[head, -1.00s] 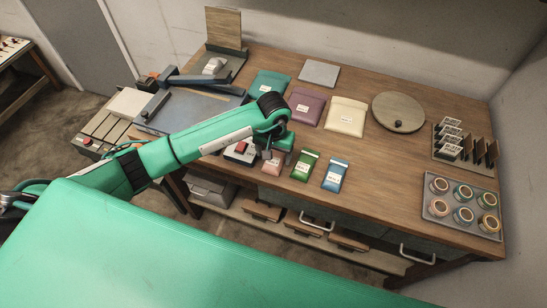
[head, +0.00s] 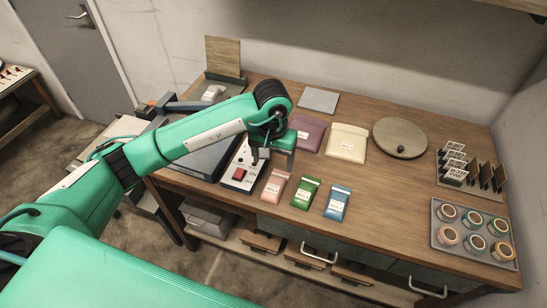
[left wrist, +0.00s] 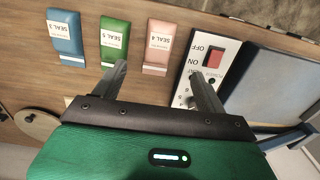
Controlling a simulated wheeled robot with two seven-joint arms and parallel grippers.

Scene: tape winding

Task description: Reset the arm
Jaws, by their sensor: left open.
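My left gripper (head: 271,158) is raised over the table, above the white switch box (head: 236,180) with a red switch and the pink packet (head: 274,186). In the left wrist view its two fingers (left wrist: 162,80) are spread apart with nothing between them. That view also shows the pink packet (left wrist: 158,45) and the switch box (left wrist: 203,62) beyond the fingertips. The green forearm comes in from the left of the head view. My right gripper is not in view.
A green packet (head: 305,193) and a blue packet (head: 337,203) lie to the right. Behind them are a purple pouch (head: 308,132), a cream pouch (head: 346,143) and a round wooden disc (head: 400,137). A tray of several rolls (head: 473,232) and a card rack (head: 470,168) stand at the right.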

